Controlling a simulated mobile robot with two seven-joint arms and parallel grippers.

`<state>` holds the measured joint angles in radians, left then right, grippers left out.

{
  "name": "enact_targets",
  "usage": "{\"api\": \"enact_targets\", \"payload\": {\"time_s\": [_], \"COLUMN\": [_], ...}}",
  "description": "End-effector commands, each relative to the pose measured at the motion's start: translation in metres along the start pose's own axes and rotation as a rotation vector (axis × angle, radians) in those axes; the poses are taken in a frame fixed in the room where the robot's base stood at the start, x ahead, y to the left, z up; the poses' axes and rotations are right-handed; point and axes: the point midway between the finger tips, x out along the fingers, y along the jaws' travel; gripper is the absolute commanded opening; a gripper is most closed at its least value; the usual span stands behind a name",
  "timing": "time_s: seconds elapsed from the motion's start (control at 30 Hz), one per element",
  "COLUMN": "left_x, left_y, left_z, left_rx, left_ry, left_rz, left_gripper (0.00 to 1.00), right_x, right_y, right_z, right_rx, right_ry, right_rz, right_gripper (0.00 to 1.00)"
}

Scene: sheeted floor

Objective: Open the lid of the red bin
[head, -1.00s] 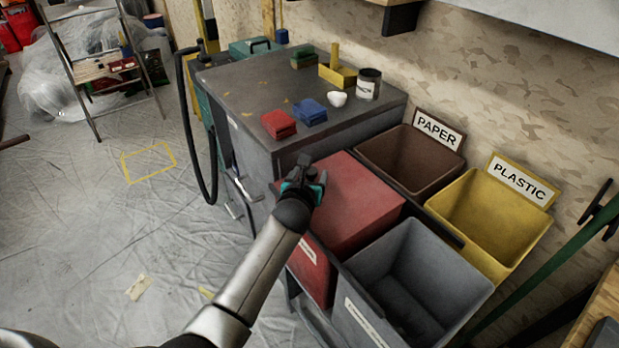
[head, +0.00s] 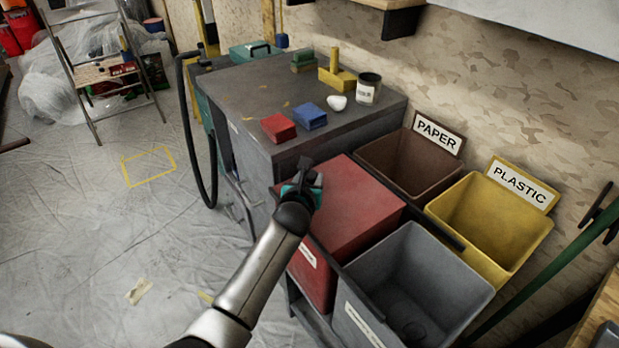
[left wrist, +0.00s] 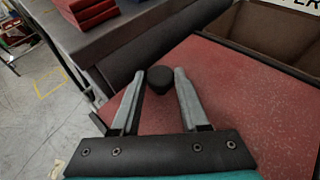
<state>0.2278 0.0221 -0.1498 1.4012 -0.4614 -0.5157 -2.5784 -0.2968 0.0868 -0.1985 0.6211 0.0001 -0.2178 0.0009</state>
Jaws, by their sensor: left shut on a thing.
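The red bin (head: 311,275) stands in front of the grey cabinet, with its flat red lid (head: 355,205) lying shut on top. The lid also fills much of the left wrist view (left wrist: 240,100). A black knob (left wrist: 160,80) sits on the lid near its edge by the cabinet. My left gripper (head: 312,178) is at the lid's far left corner. In the left wrist view its two fingers (left wrist: 166,74) are on either side of the knob and closed on it. The knob is hidden in the head view. My right gripper is not in view.
An open grey bin (head: 425,245) is right of the red one. Open brown PAPER (head: 395,175) and yellow PLASTIC (head: 480,205) bins stand behind. The sheeted floor at left is mostly clear.

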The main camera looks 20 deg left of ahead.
Motion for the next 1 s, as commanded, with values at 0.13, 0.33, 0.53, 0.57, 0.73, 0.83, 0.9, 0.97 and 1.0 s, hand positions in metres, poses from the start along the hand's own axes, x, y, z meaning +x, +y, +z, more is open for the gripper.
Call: {"api": "enact_targets", "payload": {"time_s": [0.13, 0.33, 0.53, 0.57, 0.73, 0.83, 0.9, 0.97, 1.0], "left_x": [0.0, 0.0, 0.0, 0.0, 0.0, 0.0, 0.0, 0.0, -0.0003], "left_y": [0.0002, 0.0002, 0.0002, 0.0002, 0.0003, 0.0003, 0.0003, 0.0003, 0.0], "left_z": [-0.0004, -0.0005, -0.0006, -0.0006, -0.0007, -0.0008, -0.0008, -0.0009, -0.0009], "left_rx": [0.001, 0.001, 0.001, 0.001, 0.001, 0.001, 0.001, 0.001, 0.001], "left_ry": [0.001, 0.001, 0.001, 0.001, 0.001, 0.001, 0.002, 0.002, 0.002], "left_rz": [0.0, 0.0, 0.0, 0.0, 0.001, 0.001, 0.001, 0.001, 0.001], "left_gripper": [0.0, 0.0, 0.0, 0.0, 0.0, 0.0, 0.0, 0.0, 0.0], "right_x": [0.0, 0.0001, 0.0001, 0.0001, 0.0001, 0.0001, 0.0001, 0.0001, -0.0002], "right_y": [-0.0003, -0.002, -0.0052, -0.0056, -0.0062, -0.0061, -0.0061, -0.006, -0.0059], "right_z": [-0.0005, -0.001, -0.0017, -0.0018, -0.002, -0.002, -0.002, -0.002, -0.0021], "right_rx": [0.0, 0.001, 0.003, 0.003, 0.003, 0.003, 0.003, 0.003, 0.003], "right_ry": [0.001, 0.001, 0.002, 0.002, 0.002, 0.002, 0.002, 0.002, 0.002], "right_rz": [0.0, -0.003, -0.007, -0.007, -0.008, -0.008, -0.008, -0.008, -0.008], "right_gripper": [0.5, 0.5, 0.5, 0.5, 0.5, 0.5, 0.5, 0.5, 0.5]}}
